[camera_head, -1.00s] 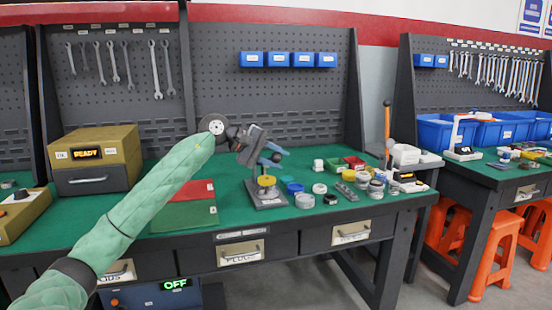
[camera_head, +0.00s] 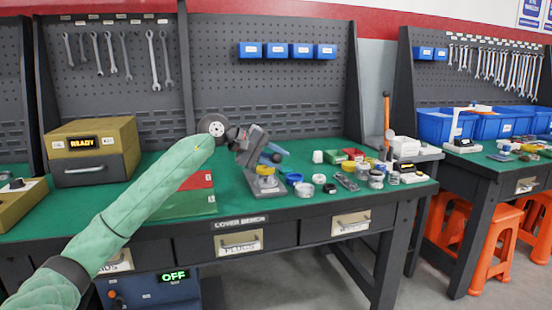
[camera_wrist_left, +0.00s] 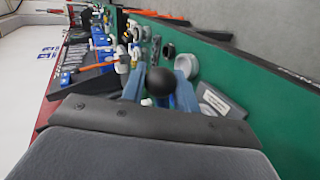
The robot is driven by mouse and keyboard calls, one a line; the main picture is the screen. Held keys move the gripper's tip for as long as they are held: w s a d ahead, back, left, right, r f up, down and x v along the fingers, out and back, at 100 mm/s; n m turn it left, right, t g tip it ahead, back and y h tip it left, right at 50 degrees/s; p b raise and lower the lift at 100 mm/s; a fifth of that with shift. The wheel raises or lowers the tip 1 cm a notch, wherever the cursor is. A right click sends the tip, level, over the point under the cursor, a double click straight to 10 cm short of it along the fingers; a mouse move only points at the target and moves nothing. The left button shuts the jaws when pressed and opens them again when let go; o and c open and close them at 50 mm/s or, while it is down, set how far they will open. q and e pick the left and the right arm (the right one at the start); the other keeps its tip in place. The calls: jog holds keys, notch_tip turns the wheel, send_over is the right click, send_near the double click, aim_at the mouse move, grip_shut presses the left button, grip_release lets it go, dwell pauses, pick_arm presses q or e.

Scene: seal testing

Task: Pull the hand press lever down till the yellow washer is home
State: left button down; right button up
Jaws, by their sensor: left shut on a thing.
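The hand press stands on the green bench top; its grey base (camera_head: 272,189) and a yellow round part (camera_head: 266,170) show in the head view. Whether that part is the washer, and how it is seated, I cannot tell. My left gripper (camera_head: 274,155) reaches in from the left, its blue fingers just above the yellow part. In the left wrist view the black ball knob of the lever (camera_wrist_left: 160,82) sits between the blue fingers (camera_wrist_left: 160,92), which are shut on it. The gripper hides much of the press in the head view. My right gripper is not in view.
Small rings, caps and tins (camera_head: 304,190) crowd the bench right of the press. A red and green mat (camera_head: 188,205) lies left of it, partly behind my arm. A brown box reading READY (camera_head: 100,150) stands at the back left.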

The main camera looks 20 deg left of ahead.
pick_arm(q)
jog(key=shift+s+f+b, duration=0.1)
jog(key=shift+f+b, duration=0.3)
jog(key=shift+f, duration=0.15)
dwell(0.4)
jog(key=c, duration=1.1)
grip_release()
jog(key=v, duration=0.7)
jog(key=shift+s+a+r+p, duration=0.15)
jog(key=shift+s+r+p, duration=0.1)
jog(key=shift+p, duration=0.1)
